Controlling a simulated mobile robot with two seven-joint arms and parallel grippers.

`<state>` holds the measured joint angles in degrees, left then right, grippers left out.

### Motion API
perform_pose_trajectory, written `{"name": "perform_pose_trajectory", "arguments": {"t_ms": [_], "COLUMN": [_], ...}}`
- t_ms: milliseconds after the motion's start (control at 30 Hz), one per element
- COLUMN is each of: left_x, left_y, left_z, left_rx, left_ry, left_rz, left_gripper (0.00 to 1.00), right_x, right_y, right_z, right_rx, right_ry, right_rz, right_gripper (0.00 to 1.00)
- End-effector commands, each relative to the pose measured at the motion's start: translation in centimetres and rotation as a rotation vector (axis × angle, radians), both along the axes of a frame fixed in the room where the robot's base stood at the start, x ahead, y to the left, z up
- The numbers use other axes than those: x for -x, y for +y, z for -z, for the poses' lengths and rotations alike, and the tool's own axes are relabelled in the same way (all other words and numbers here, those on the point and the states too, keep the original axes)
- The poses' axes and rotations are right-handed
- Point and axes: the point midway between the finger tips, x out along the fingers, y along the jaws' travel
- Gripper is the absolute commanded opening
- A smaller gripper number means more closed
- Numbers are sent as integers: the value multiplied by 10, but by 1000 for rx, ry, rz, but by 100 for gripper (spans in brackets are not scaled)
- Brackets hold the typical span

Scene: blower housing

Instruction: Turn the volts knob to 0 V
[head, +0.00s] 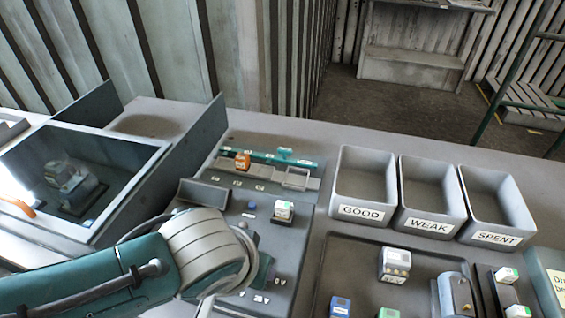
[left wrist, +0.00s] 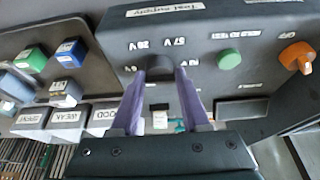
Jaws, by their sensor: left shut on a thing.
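The volts knob (left wrist: 160,66) is a dark round knob on the grey test supply panel (left wrist: 215,88), with voltage labels around it, seen upside down in the left wrist view. My left gripper (left wrist: 158,80) has its two purple fingers on either side of the knob and is shut on it. The knob's pointer cannot be made out. In the head view my left arm covers the knob and the fingers; a few volt labels show beside the wrist on the supply's grey top (head: 285,257). My right gripper is not in view.
A green button (left wrist: 229,59) and an orange switch (left wrist: 297,56) sit on the same panel. Bins marked GOOD (head: 361,212), WEAK (head: 428,224) and SPENT (head: 496,238) stand at the right. A dark tray (head: 340,262) holds several small blocks. A glass-topped box (head: 135,178) is at the left.

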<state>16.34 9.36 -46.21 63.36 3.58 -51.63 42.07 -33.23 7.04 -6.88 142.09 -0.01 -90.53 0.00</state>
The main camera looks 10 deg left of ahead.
Motion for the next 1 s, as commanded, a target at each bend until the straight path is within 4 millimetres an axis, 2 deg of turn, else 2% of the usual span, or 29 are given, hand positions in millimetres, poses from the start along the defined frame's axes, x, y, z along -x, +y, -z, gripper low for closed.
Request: {"name": "perform_pose_trajectory", "arguments": {"t_ms": [567, 600, 833, 1000], "left_x": [-1, -1, -1, 0], "left_y": [-1, -1, 0, 0], "left_z": [0, 0, 0, 0], "left_rx": [1, 1, 0, 0], "left_ry": [-2, -2, -2, -1], "left_rz": [-32, -32, -31, -31], "left_gripper": [0, 49, 75, 76], "right_x": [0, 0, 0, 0], "right_y": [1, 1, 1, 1], "right_z": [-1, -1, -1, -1], "right_rx": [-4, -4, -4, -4], "right_ry": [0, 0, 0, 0], "right_rz": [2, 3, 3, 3], "right_gripper": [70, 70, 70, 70]}}
